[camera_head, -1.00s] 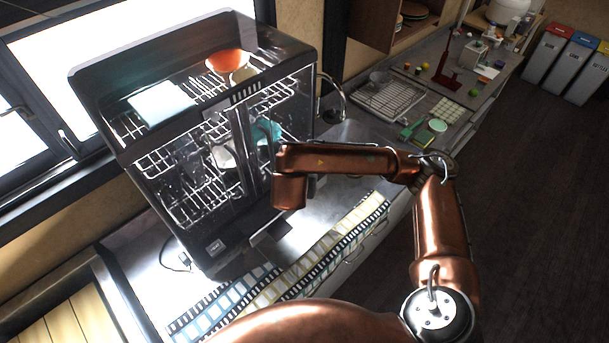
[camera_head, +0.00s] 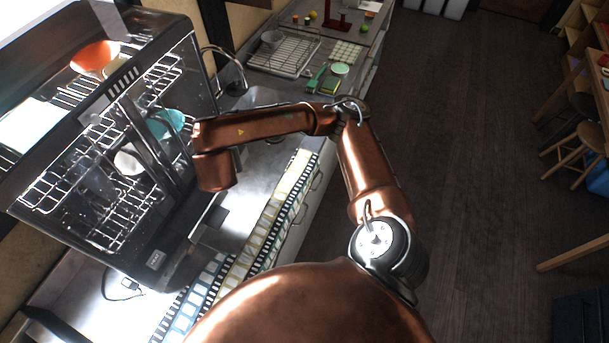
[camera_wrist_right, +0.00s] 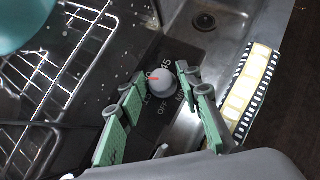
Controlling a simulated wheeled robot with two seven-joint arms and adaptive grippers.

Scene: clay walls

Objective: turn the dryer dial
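The dryer (camera_head: 152,258) is a dark, glass-sided cabinet with wire racks and dishes, at the left in the head view. Its dial (camera_wrist_right: 163,84) is a round grey knob with a red mark, on a dark panel with white lettering that includes OFF. In the right wrist view my right gripper (camera_wrist_right: 166,88) has green fingers spread apart, one on each side of the dial. I see a small gap on each side, but cannot rule out contact. In the head view my copper right arm hides this gripper and the dial. My left gripper is in neither view.
A metal sink (camera_wrist_right: 215,35) lies beside the panel. A film-strip patterned mat (camera_head: 262,235) runs along the counter front. A dish rack (camera_head: 285,52) stands farther back. A teal bowl (camera_head: 165,124) sits inside the dryer.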

